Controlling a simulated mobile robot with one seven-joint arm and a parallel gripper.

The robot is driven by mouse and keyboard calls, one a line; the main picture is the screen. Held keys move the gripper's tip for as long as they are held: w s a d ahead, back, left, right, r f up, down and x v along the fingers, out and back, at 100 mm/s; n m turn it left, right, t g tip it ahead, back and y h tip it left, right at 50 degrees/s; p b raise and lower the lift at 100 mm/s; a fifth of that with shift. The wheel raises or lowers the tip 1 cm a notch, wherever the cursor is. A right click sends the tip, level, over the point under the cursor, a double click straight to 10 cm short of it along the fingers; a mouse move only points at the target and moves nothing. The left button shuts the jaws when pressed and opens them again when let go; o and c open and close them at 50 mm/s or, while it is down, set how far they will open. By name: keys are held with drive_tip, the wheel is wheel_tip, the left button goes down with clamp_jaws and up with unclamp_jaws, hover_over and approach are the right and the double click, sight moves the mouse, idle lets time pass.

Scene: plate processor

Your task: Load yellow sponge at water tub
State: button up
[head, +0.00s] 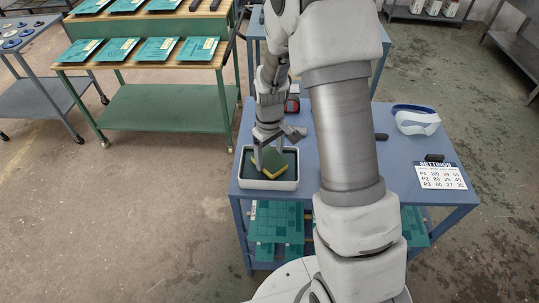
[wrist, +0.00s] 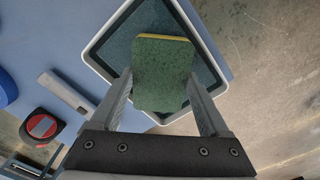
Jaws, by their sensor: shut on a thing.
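The sponge (wrist: 162,75) is yellow with a green scouring face. It also shows in the head view (head: 267,168), inside the outline of the water tub. The water tub (head: 268,184) is a white-rimmed tray with a dark inside, on the left end of the blue table. Its rim also shows in the wrist view (wrist: 98,48). My gripper (head: 268,160) points down over the tub and is shut on the sponge, one finger on each side, as the wrist view (wrist: 160,90) also shows. I cannot tell whether the sponge touches the water.
The blue table (head: 300,178) also bears a red and black tape measure (head: 293,103), white and blue goggles (head: 416,120) and a settings card (head: 440,177). Teal packets lie on a green bench (head: 150,75) at the back left. Open floor lies to the left.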

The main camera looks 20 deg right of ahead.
sight(270, 158)
drive_tip(key=shift+s+f+b, duration=0.1)
drive_tip(key=shift+f+b, duration=0.35)
drive_tip(key=shift+f, duration=0.05)
idle(1.3)
drive_tip(key=shift+r+p, duration=2.4)
drive_tip(key=shift+r, duration=1.15)
